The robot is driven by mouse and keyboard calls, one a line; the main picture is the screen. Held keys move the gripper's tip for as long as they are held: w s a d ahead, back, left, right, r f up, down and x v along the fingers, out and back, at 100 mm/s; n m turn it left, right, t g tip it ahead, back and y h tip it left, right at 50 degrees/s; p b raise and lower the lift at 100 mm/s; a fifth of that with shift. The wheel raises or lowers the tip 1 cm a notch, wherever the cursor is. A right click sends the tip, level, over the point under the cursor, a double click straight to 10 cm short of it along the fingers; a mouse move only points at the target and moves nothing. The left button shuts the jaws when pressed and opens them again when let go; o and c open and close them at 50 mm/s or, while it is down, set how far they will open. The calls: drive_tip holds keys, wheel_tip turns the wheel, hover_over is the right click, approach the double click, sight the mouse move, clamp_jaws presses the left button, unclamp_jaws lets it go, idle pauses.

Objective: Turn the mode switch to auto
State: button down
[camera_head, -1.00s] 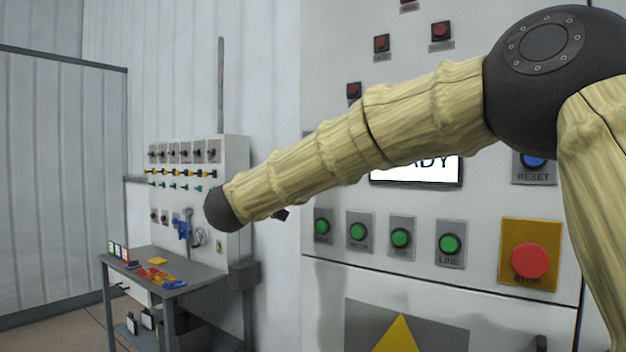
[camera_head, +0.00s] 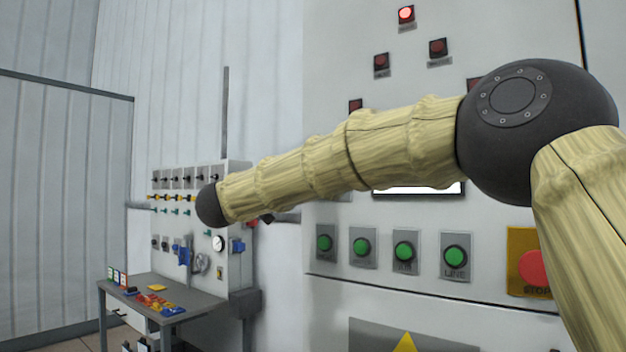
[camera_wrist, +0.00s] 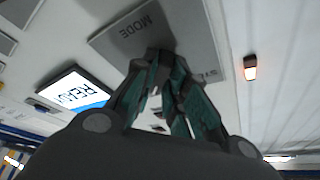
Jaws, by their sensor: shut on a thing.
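The mode switch plate (camera_wrist: 205,32) is a grey square marked MODE, seen rotated in the wrist view. My gripper (camera_wrist: 166,62) is at this plate, its dark green-grey fingers closed together over its middle. The switch knob is hidden between the fingers, so its setting cannot be read. Part of a second label shows beside the right finger, too small to read surely. In the head view my arm hides the switch, and only a small dark bit of the gripper shows below the wrist.
The READY display (camera_wrist: 72,92) is beside the plate in the wrist view. Green buttons (camera_head: 404,251), a red stop button (camera_head: 533,267) and a lit red lamp (camera_head: 406,14) are on the panel. A workbench (camera_head: 200,304) with coloured parts stands at the left.

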drive_tip(key=c, duration=1.4)
unclamp_jaws()
drive_tip(key=shift+c, duration=0.2)
drive_tip(key=v, duration=1.2)
drive_tip(key=shift+f, duration=0.1)
